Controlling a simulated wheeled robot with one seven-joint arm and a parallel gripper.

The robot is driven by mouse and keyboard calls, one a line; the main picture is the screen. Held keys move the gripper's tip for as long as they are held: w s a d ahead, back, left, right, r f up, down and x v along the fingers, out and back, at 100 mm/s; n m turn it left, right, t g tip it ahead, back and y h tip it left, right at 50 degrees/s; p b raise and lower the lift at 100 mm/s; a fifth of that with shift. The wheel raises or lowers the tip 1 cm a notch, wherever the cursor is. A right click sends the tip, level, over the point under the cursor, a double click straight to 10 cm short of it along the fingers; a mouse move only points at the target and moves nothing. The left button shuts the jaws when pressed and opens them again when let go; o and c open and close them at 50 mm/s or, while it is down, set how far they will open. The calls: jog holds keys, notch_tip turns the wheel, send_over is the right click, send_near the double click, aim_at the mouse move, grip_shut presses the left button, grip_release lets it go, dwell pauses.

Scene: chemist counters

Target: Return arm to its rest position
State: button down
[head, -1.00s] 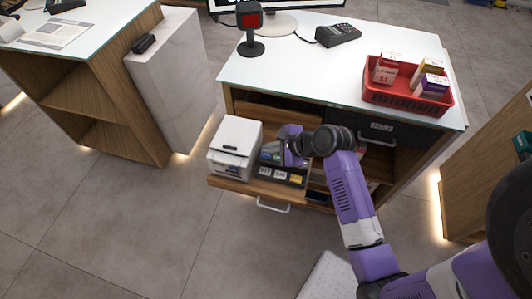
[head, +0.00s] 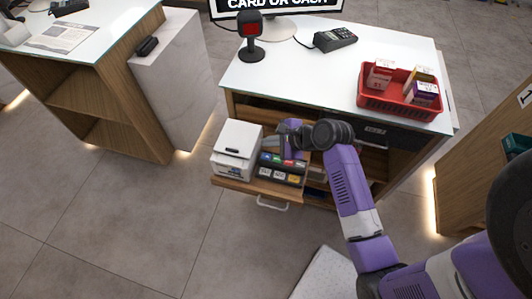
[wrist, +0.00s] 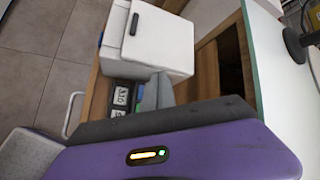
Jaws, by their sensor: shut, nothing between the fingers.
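My purple arm reaches from the lower right of the head view to the open drawer area under the white counter. My gripper (head: 272,144) is shut and empty, just above the back of the pulled-out drawer, between a white printer-like box and the counter front. In the wrist view the grey fingers (wrist: 166,92) show beside that box, and the purple hand fills the lower part. The fingertips are partly hidden in the head view.
The white box (head: 237,142) and a dark tray of small labelled packs (head: 278,175) sit on the open drawer (head: 230,184). A red basket (head: 385,105) with boxes, a scanner (head: 250,38) and a card terminal (head: 335,38) stand on the counter (head: 300,77). Floor at the lower left is clear.

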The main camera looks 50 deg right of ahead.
dwell(0.8)
jog(key=shift+w+d+n, duration=0.15)
jog(key=shift+d+n, duration=0.05)
jog(key=shift+n, duration=0.1)
jog(key=w+d+r+n+t+h, duration=0.1)
jog(key=d+r+n+t+h, duration=0.1)
jog(key=d+r+n+h, duration=0.25)
jog(key=s+a+r+n+t+h+b, duration=0.1)
jog(key=s+a+r+n+h, duration=0.15)
jog(key=s+n, duration=0.2)
jog(key=s+a+r+n+t+y+b, duration=0.1)
jog(key=s+a+r+n+y+b, duration=0.1)
jog(key=s+a+n, duration=0.6)
jog(key=s+a+r+n+t+y+b, duration=0.1)
jog(key=s+a+r+n+y+b, duration=0.1)
jog(key=s+a+n, duration=0.7)
jog(key=s+a+y+b, duration=0.1)
jog(key=s+a+y, duration=0.1)
jog(key=s+a, duration=0.2)
jog(key=shift+a+r+t+y, duration=0.15)
jog(key=shift+a+t+y, duration=0.15)
jog(key=shift+a, duration=0.75)
